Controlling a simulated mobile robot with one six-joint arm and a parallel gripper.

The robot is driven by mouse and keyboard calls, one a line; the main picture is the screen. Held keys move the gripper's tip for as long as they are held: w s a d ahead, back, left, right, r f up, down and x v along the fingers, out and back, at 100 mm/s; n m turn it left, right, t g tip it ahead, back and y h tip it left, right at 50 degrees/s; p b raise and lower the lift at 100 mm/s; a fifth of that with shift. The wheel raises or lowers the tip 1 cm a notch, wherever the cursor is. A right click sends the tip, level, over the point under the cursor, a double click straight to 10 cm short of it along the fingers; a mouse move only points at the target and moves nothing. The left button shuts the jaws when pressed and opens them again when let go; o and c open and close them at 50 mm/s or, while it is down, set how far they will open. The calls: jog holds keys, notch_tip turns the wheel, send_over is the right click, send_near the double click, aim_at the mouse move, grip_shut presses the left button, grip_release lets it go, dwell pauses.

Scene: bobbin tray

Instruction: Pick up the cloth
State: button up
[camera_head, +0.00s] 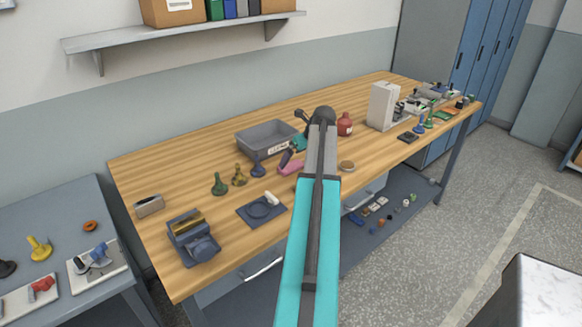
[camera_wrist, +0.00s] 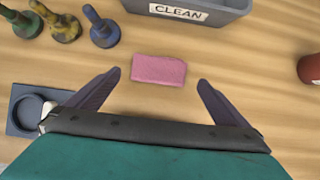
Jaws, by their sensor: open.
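The cloth (camera_wrist: 158,70) is a small pink folded piece lying flat on the wooden bench. In the wrist view it sits just beyond and between the fingertips of my gripper (camera_wrist: 155,78), which is open with nothing between its fingers. In the head view the cloth (camera_head: 290,168) shows beside my arm, partly covered by a dark finger. My gripper (camera_head: 293,156) is above the bench there, and part of it is hidden behind the arm.
A grey tray (camera_wrist: 228,7) labelled CLEAN stands behind the cloth. Several small stamp-like pieces, one of them blue (camera_wrist: 102,28), stand at the left. A dark plate with a round recess (camera_wrist: 22,113) lies at left. A red bottle (camera_head: 345,125) stands at right.

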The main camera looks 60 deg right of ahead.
aim_at(292, 165)
jog(key=shift+w+f, duration=0.1)
jog(key=shift+p+x, duration=0.65)
jog(key=shift+x, duration=0.25)
jog(key=shift+p+x, duration=0.4)
jog(key=shift+x, duration=1.15)
jog(key=c, duration=0.9)
